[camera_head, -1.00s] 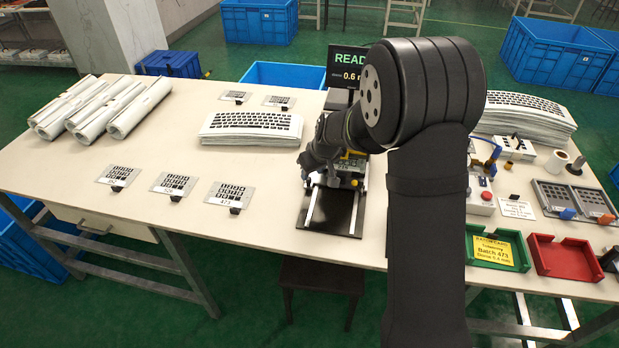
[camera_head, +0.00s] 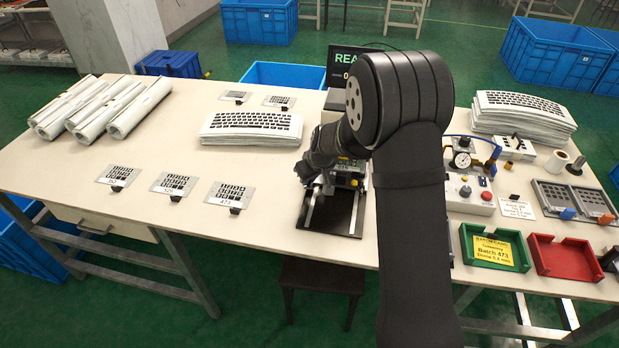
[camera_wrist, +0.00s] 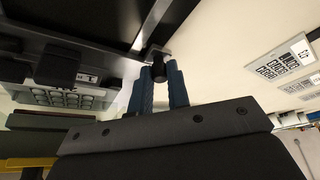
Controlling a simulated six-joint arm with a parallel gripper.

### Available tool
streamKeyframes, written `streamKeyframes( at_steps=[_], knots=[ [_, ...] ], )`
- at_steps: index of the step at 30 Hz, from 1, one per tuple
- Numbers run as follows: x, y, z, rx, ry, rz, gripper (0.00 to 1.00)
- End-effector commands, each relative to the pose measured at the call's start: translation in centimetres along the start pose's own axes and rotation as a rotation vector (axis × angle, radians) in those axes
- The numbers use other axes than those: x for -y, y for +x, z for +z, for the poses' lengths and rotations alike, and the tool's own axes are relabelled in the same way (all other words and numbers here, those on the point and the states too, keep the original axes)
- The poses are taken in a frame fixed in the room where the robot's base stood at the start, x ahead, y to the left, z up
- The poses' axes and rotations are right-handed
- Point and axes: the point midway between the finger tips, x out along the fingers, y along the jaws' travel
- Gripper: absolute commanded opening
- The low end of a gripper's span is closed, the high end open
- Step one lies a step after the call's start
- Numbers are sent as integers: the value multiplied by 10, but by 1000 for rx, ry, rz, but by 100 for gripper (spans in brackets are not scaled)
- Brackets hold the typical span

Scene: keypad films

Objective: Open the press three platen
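The press (camera_head: 346,178) stands at the middle of the table, mostly hidden behind my arm, with its black base (camera_head: 340,222) and silver rails showing in front. In the wrist view the black base and a rail (camera_wrist: 155,20) show at the top. A plate with rounded openings (camera_wrist: 72,97), part of the press, shows at the left; I cannot tell how far the platen is open. My gripper (camera_wrist: 159,70) has its blue fingers close together around a small black knob (camera_wrist: 158,71) on a metal bracket, with no clear gap. In the head view the fingers are small at the press's left side.
Keypad film cards (camera_head: 231,194) lie left of the press, with a stack of printed sheets (camera_head: 250,127) behind. A control box (camera_head: 470,193) with a gauge, a green tray (camera_head: 494,247) and a red tray (camera_head: 565,256) stand to the right. The table's front left is clear.

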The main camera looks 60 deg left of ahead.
Motion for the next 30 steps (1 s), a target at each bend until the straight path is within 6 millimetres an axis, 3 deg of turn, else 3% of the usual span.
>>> streamKeyframes(
  at_steps=[11, 30],
  knots=[
    [14, -6, 13, 1, -1, -1, 0],
    [100, -39, 92, 1, -2, -1, 0]
  ],
)
